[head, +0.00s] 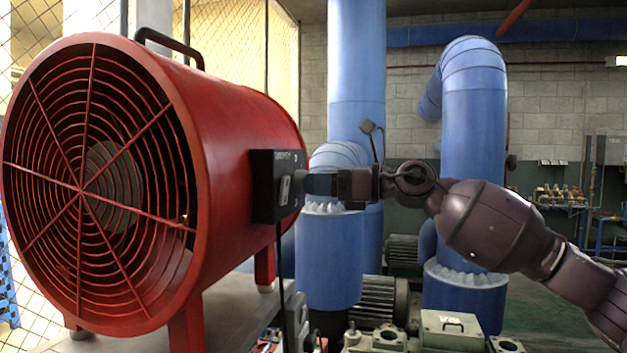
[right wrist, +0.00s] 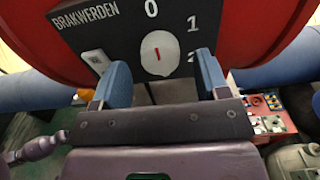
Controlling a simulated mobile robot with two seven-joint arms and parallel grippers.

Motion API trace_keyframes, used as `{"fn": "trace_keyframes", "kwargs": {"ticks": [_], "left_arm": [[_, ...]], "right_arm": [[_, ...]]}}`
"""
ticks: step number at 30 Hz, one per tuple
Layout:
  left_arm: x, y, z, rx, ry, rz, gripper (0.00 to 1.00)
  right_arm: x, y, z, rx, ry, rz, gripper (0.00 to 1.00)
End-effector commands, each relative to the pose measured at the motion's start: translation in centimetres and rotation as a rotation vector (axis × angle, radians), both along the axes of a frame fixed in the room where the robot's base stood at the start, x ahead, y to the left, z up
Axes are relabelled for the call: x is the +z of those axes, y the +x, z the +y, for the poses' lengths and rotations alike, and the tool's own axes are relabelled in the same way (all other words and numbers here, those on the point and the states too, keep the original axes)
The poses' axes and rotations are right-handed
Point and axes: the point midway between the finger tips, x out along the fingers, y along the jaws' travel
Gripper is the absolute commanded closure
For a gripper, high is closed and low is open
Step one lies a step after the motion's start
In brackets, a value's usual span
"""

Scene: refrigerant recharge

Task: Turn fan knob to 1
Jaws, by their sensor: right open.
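The large red drum fan (head: 235,130) stands at left in the head view, with a black control box (head: 265,190) on its side. In the right wrist view the box face (right wrist: 110,45) shows the round pale fan knob (right wrist: 160,52). The knob's red mark is about upright, towards the 0 above it; 1 and 2 are at its right. My right gripper (head: 318,184) is close to the box face. Its open blue fingers (right wrist: 161,80) are to the left and right of the knob's lower part, with gaps visible. My left gripper is not in view.
The fan stands on a grey platform (head: 225,305). Blue pipes (head: 355,70) rise behind my right gripper, with motors and grey machine parts (head: 450,328) below. A black cable (head: 281,270) hangs from the box. Green floor (head: 550,320) shows at right.

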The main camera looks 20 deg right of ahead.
Motion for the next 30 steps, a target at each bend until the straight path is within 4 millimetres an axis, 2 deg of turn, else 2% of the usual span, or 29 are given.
{"fn": "trace_keyframes", "kwargs": {"ticks": [6, 15, 17, 25, 30], "left_arm": [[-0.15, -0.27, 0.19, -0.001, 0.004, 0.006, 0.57], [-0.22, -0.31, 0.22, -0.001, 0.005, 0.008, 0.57], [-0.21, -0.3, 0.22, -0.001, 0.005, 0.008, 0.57], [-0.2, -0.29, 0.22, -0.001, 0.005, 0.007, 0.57], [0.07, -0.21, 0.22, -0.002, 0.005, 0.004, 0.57]], "right_arm": [[0.0, 0.83, 1.23, 0.0, 0.0, 0.001, 0.32], [-0.05, 0.93, 1.38, 0.0, 0.0, 0.001, 0.32], [-0.05, 0.93, 1.38, 0.0, 0.0, 0.001, 0.4], [-0.05, 0.93, 1.35, 0.0, 0.0, 0.001, 0.81], [0.04, 0.9, 1.35, -0.001, 0.004, 0.007, 0.81]]}}
